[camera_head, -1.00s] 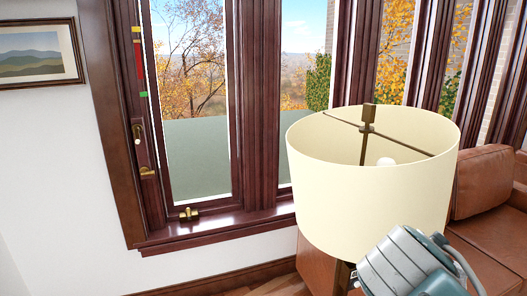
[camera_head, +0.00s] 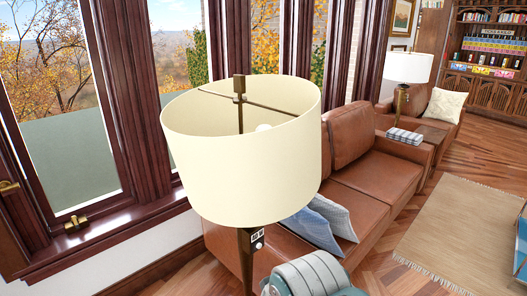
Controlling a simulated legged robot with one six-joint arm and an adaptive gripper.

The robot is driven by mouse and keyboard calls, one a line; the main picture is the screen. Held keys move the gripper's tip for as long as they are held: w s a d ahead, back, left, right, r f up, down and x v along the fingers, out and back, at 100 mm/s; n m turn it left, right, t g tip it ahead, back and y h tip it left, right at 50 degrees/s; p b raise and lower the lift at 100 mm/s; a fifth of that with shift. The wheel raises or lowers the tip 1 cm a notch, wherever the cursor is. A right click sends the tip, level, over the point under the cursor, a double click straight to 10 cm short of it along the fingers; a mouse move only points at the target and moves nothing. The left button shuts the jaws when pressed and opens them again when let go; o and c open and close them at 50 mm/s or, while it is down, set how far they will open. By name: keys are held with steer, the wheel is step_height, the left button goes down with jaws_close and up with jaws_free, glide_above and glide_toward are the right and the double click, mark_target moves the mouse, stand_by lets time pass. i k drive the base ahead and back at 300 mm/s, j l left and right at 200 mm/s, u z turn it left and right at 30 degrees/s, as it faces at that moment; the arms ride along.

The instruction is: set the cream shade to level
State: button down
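The cream shade (camera_head: 240,160) is a wide drum on a floor lamp, close in front of me. It sits tilted: its top rim is lower on the left side than a level rim looks, though the view is also turned. The lamp's stem (camera_head: 247,262) comes down below the shade and carries a small black-and-white plate (camera_head: 257,239). My arm's grey and teal housing shows at the bottom, below and right of the shade. My gripper's fingers are not visible.
A brown leather sofa (camera_head: 372,185) with blue-grey cushions (camera_head: 318,222) stands right behind the lamp. Dark wood windows (camera_head: 150,110) are at left. A second lamp (camera_head: 408,68) stands farther back. Wood floor and a beige rug (camera_head: 455,235) lie open at right.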

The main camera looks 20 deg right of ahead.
mark_target(252, 179)
steer(key=u, duration=0.3)
steer(key=l+u, duration=0.4)
steer(key=l, duration=0.2)
steer(key=l+u, duration=0.4)
steer(key=l, duration=0.65)
steer(key=k+l+u, duration=0.1)
steer(key=l, duration=0.35)
steer(key=k+l, duration=0.1)
steer(key=l, duration=0.4)
steer(key=k+l, duration=0.1)
steer(key=l, duration=0.4)
steer(key=k+l+u, duration=0.1)
steer(key=l, duration=0.35)
